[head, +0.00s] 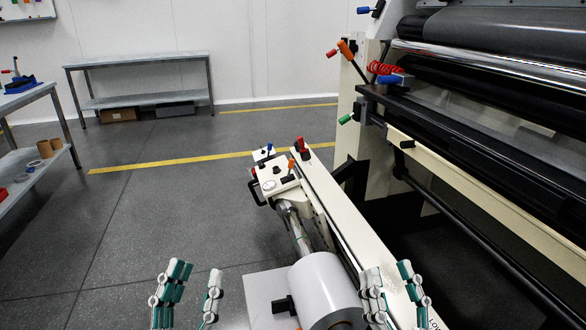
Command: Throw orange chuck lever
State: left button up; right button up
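A small orange lever (291,165) stands on the cream chuck housing (276,182) at the far end of the roll's shaft. Another orange-handled lever (346,49) sits higher up on the machine's side frame. My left gripper (195,284) is at the bottom left of centre, fingers apart, with nothing between them. My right gripper (390,280) is at the bottom right of centre, fingers apart, in front of the cream beam. Both grippers are well short of either orange lever and touch neither. Which lever is the chuck lever is not labelled; the lower one is on the chuck housing.
A large white roll (326,291) on a shaft lies between the grippers. A red lever (302,146) stands close to the lower orange one. The cream beam (345,215) runs along the right. The large machine (490,120) fills the right side.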

aim_at(291, 161)
jog(key=i+j+u, duration=0.1)
jog(key=j+u, duration=0.25)
jog(key=i+j+u, duration=0.15)
jog(key=j+u, duration=0.2)
jog(key=i+j+u, duration=0.15)
jog(key=j+u, duration=0.2)
jog(key=i+j+u, duration=0.2)
jog(key=u, duration=0.15)
jog(key=i+j+z, duration=0.2)
jog(key=i, duration=0.25)
jog(key=i+j+z, duration=0.2)
jog(key=i, duration=0.2)
